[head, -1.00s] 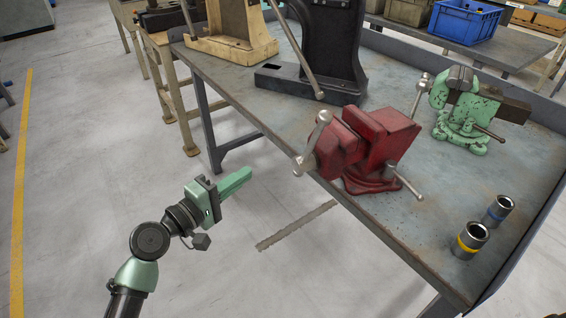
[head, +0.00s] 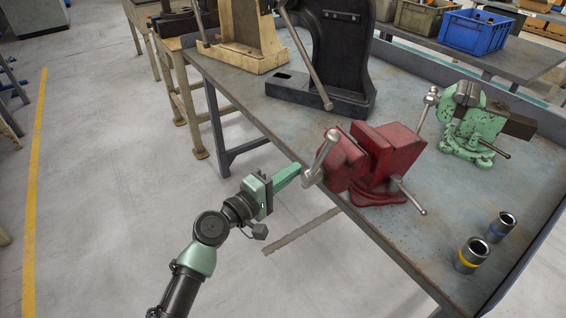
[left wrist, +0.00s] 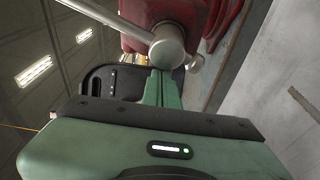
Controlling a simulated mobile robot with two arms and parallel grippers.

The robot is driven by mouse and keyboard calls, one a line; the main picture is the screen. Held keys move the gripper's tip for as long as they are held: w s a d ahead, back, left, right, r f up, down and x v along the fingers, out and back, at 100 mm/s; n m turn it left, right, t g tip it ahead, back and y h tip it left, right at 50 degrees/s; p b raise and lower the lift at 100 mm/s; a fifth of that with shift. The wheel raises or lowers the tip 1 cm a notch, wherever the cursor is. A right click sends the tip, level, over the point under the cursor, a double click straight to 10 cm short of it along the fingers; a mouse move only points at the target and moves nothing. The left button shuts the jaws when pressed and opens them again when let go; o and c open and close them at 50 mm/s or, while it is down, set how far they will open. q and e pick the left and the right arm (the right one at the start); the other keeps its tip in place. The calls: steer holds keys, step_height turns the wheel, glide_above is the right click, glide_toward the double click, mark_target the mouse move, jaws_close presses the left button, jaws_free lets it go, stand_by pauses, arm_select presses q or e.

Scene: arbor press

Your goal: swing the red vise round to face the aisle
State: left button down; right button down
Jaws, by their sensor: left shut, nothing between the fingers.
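The red vise (head: 385,158) stands on the near edge of the workbench, with its steel handle (head: 321,157) jutting past the edge toward the lower left. My left gripper (head: 297,168) is shut and empty, with its green fingertips at the handle's lower end. In the left wrist view, the fingertips (left wrist: 162,76) are just below the round handle hub (left wrist: 167,46), with the red vise body (left wrist: 185,14) behind it. Whether the fingers touch the handle I cannot tell. My right gripper does not show.
A green vise (head: 478,122) stands at the right of the bench (head: 425,240). Two metal sockets, one yellow-banded (head: 470,255) and one blue-banded (head: 500,227), stand at the near right. A black press (head: 335,60) and a cream press (head: 245,45) stand behind.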

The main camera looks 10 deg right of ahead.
mark_target(304, 180)
arm_select(q)
steer(key=shift+d+f, duration=0.1)
steer(key=shift+f, duration=0.05)
steer(key=shift+s+d+p, duration=0.15)
steer(key=shift+s+p, duration=0.1)
steer(key=shift+s, duration=0.8)
steer(key=shift+s+d+p, duration=0.15)
steer(key=shift+s+p, duration=0.05)
steer(key=shift+s, duration=0.85)
steer(key=shift+w, duration=0.2)
